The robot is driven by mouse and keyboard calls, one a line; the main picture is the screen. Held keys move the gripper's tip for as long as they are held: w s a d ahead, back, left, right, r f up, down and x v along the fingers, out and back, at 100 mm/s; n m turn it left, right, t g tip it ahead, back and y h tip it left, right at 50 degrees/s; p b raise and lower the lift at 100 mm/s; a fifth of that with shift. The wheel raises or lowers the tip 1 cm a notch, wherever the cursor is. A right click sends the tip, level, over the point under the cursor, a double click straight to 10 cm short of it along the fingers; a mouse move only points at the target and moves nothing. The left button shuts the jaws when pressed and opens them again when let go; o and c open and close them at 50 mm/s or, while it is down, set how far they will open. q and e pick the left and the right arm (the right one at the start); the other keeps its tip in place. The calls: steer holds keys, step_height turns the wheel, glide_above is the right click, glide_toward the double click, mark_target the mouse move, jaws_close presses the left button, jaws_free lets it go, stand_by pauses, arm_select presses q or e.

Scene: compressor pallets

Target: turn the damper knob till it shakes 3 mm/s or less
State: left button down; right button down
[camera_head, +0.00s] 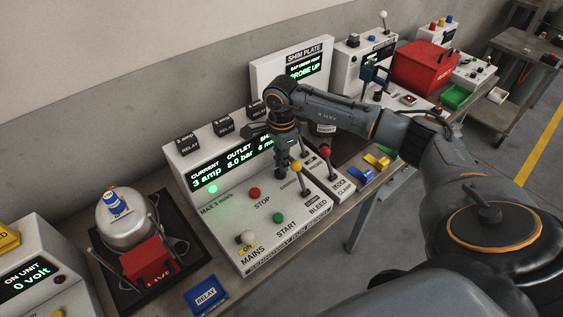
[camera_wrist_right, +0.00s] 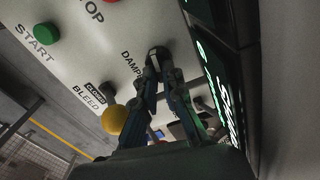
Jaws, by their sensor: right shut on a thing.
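My right gripper (camera_head: 281,172) points down at the test panel (camera_head: 238,190) and is shut. In the right wrist view, its fingertips (camera_wrist_right: 157,72) close on the dark damper knob (camera_wrist_right: 157,55), beside the partly covered DAMPER label. In the head view the knob is hidden behind the gripper. The panel's display (camera_head: 232,165) reads current 3 amp and outlet 5.0 bar. The third reading is partly covered by my gripper and seems to start with 6. A green lamp (camera_head: 212,188) is lit near the words MAX 3 mm/s. My left gripper is not in view.
The red STOP button (camera_head: 254,192), green START button (camera_head: 278,218) and yellow-tipped bleed lever (camera_head: 296,167) are close to my gripper. A red-tipped lever (camera_head: 326,152) stands to the right.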

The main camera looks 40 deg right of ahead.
steer(key=c, duration=1.7)
jaws_free()
step_height(320, 180, up, 12)
steer(key=shift+r, duration=0.1)
